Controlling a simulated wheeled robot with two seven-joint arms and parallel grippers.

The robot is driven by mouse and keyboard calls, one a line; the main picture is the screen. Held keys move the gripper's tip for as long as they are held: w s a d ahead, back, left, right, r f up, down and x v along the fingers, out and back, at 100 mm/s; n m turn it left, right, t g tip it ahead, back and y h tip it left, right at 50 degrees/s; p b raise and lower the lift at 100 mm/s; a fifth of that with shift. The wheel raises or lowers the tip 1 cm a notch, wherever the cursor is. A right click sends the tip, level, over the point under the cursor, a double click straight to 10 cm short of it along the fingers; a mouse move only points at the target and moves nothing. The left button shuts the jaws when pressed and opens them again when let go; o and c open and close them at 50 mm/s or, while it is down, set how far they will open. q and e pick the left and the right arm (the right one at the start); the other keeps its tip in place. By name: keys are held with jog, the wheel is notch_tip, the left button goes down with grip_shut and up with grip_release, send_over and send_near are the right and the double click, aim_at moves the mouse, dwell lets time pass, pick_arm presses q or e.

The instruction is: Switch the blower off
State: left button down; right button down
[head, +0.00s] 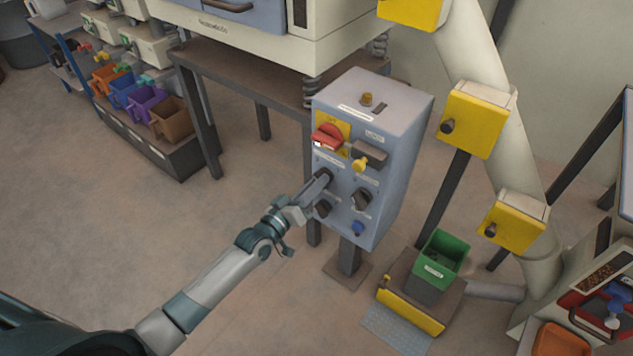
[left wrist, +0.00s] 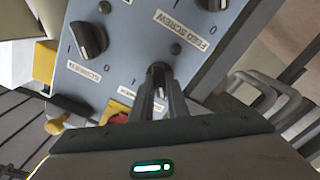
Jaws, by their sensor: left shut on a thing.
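The blue-grey control box (head: 388,160) stands on a post in the middle of the head view. My left gripper (head: 322,182) reaches its front face from the lower left. In the left wrist view its two fingers (left wrist: 158,88) are shut on a black rotary knob (left wrist: 158,70). The fingers partly hide this knob and its label, so I cannot read its name or setting. A knob near the label "FEED SCREW" (left wrist: 180,28) and another black knob (left wrist: 90,40) are free. My right gripper is not in view.
Above the held knob are a red rotary switch (head: 327,137) on a yellow plate and a yellow knob (head: 361,164). A blue button (head: 357,228) sits low on the face. A pipe with yellow boxes (head: 472,120) stands to the right; a green bin (head: 441,256) stands below.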

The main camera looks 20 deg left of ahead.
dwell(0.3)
pick_arm(q)
jog(key=c, duration=1.7)
grip_release()
jog(key=v, duration=1.7)
jog(key=shift+s, duration=0.15)
